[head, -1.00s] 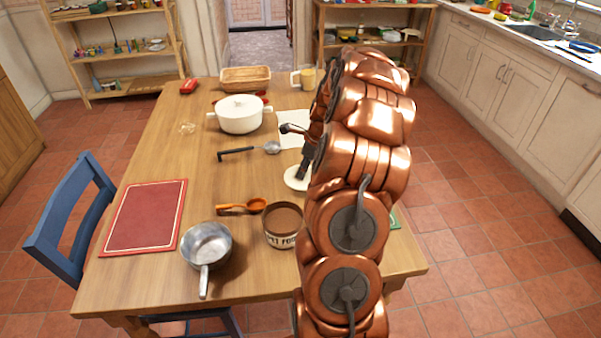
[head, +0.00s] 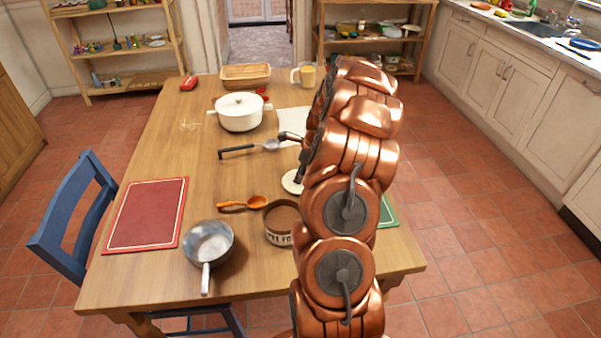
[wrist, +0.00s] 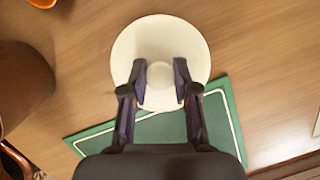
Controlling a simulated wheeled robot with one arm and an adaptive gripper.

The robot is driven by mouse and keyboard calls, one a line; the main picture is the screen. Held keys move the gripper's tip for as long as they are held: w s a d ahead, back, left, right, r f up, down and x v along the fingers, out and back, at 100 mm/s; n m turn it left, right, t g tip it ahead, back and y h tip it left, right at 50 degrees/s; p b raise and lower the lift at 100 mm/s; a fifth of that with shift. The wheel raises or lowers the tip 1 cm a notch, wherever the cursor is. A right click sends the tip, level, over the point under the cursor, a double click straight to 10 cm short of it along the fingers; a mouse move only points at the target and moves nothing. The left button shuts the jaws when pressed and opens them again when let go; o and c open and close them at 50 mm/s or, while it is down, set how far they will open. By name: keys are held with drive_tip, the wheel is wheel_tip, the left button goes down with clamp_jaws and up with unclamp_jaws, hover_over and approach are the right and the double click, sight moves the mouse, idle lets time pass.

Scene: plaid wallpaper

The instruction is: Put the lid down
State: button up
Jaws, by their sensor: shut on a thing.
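A round cream lid (wrist: 160,35) sits between the fingers of my gripper (wrist: 162,84) in the wrist view. The gripper is shut on the lid's central knob, partly hidden by the fingers. In the head view only the left edge of the lid (head: 291,182) shows beside my copper arm, which hides most of the gripper. The lid overlaps the corner of a green mat (wrist: 222,118) in the wrist view. I cannot tell whether the lid touches the table or hangs just above it.
The wooden table (head: 165,250) holds an open pet food canister (head: 280,236), an orange spoon (head: 245,203), a metal saucepan (head: 208,243), a red mat (head: 146,215), a ladle (head: 250,150) and a white pot (head: 239,113). Bare wood lies left of the lid.

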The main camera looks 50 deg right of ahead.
drive_tip(key=shift+f, duration=0.1)
drive_tip(key=o, duration=0.9)
drive_tip(key=shift+o, duration=0.2)
